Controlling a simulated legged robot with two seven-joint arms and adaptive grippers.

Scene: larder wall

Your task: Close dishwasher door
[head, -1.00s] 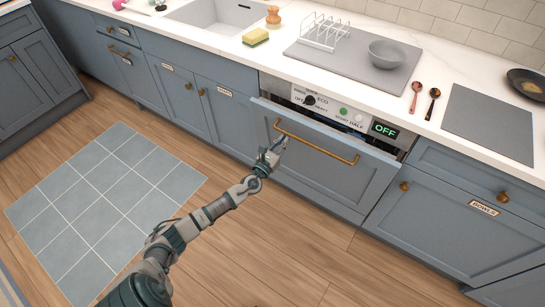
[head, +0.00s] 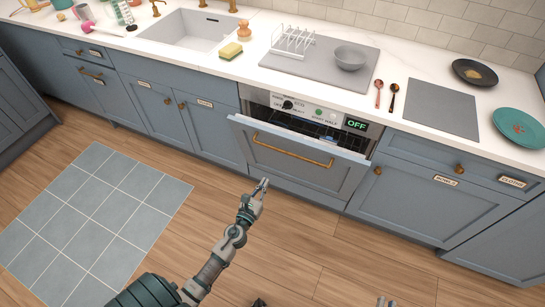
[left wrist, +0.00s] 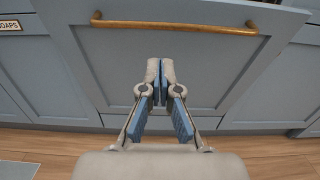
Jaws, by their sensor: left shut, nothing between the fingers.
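The dishwasher door (head: 285,170) is blue with a brass bar handle (head: 292,150). It is partly open, its top edge tilted out from the control panel (head: 310,108), with part of the rack inside showing in the gap. My left gripper (head: 263,184) is shut and empty, in front of the lower part of the door in the head view. In the left wrist view the fingertips (left wrist: 160,66) are together, below the handle (left wrist: 175,25) in the picture. I cannot tell whether they touch the door. Only the tips of my right gripper (head: 385,301) show at the bottom edge.
Blue cabinets stand on both sides of the dishwasher. The counter above holds a sink (head: 195,30), a sponge (head: 230,50), a bowl (head: 350,57) and two spoons. The wooden floor in front is clear, with a tiled mat (head: 95,215) at left.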

